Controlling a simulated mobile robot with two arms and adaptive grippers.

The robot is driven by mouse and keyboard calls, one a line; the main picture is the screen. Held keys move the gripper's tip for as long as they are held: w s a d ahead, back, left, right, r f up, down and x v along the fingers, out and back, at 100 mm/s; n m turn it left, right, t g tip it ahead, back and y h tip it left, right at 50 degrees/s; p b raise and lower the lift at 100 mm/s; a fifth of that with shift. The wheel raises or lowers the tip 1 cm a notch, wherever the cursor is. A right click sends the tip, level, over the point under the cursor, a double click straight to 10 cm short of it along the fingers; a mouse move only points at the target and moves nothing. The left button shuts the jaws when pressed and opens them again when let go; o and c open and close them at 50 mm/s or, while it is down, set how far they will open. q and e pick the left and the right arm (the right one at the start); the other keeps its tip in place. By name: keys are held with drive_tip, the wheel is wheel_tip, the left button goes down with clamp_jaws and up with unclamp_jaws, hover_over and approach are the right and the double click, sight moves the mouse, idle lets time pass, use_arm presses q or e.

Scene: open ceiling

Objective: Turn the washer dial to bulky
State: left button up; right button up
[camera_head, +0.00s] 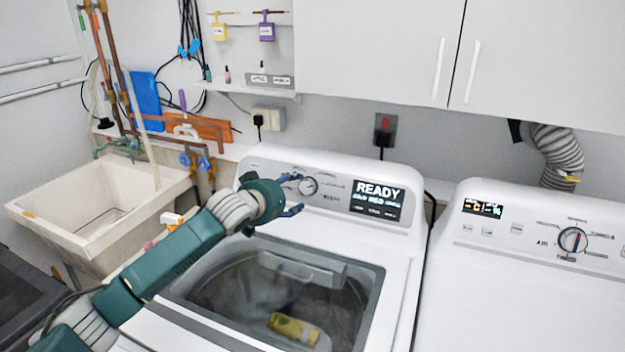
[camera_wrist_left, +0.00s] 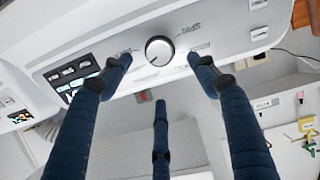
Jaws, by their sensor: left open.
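The washer (camera_head: 270,222) stands in the middle with its glass lid shut. Its round dial (camera_head: 308,186) is on the sloped panel, left of a screen (camera_head: 376,199) that reads READY. In the left wrist view the dial (camera_wrist_left: 159,50) is a silver knob with a dark rim. The labels around it are too small to read, and I cannot tell its setting. My left gripper (camera_head: 290,193) is open at the panel, just left of the dial in the head view. In the wrist view its blue fingers (camera_wrist_left: 160,62) flank the dial, apart from it. My right gripper is not in view.
A dryer (camera_head: 520,280) with its own dial (camera_head: 573,240) stands on the right. A utility sink (camera_head: 100,205) is on the left. White cabinets (camera_head: 380,50) hang above the washer. A yellow item (camera_head: 294,329) shows through the lid.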

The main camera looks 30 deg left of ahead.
sight(306, 186)
use_arm(q)
drive_tip(key=shift+p+x, duration=1.2)
drive_tip(key=shift+x, duration=3.95)
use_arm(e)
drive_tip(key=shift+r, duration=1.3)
use_arm(q)
drive_tip(key=shift+d, duration=0.1)
drive_tip(key=shift+r, duration=0.15)
drive_tip(key=c, duration=1.2)
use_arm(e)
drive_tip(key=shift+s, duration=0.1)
